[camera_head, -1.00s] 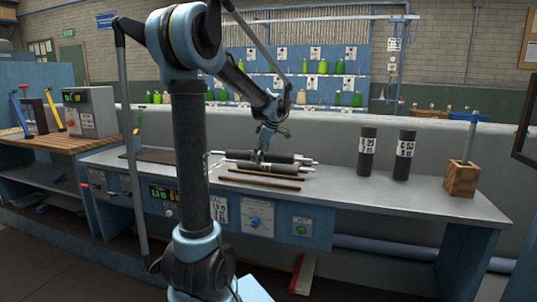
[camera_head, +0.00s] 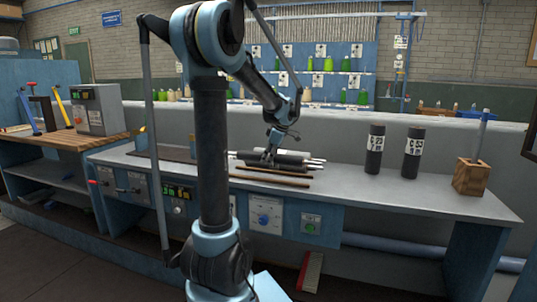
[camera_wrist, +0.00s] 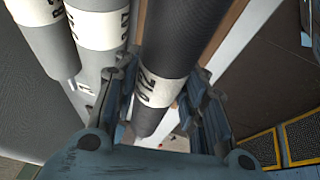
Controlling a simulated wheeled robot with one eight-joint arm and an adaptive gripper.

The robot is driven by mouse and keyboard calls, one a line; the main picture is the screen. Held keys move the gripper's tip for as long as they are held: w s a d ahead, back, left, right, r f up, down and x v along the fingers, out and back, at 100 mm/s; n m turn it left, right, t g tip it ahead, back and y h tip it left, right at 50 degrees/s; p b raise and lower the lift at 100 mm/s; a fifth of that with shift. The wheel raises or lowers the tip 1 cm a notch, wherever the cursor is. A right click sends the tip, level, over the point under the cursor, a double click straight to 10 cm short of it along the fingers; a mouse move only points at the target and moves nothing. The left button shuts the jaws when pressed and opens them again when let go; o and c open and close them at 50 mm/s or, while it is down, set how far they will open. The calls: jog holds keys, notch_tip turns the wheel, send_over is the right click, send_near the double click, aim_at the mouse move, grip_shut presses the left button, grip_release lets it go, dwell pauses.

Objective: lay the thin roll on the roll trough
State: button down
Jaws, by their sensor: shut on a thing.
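A dark roll (camera_wrist: 180,45) with a white lettered band runs between the fingers of my gripper (camera_wrist: 165,105) in the wrist view. The gripper is shut on this roll, apparently the thin roll. In the head view my gripper (camera_head: 270,154) is down among the dark rolls (camera_head: 285,157) with pale shaft ends on the bench. Two brown rails (camera_head: 270,181) lie in front of them, possibly the roll trough. Whether the held roll touches anything is unclear.
Two upright dark rolls, one on the left (camera_head: 375,150) and one on the right (camera_head: 412,153), and a wooden block (camera_head: 472,177) with a post stand there. A grey machine (camera_head: 98,110) stands at the left.

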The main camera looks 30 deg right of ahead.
jog(key=shift+f, duration=3.15)
jog(key=c, duration=0.9)
grip_release()
jog(key=shift+f, duration=0.1)
jog(key=v, duration=1.2)
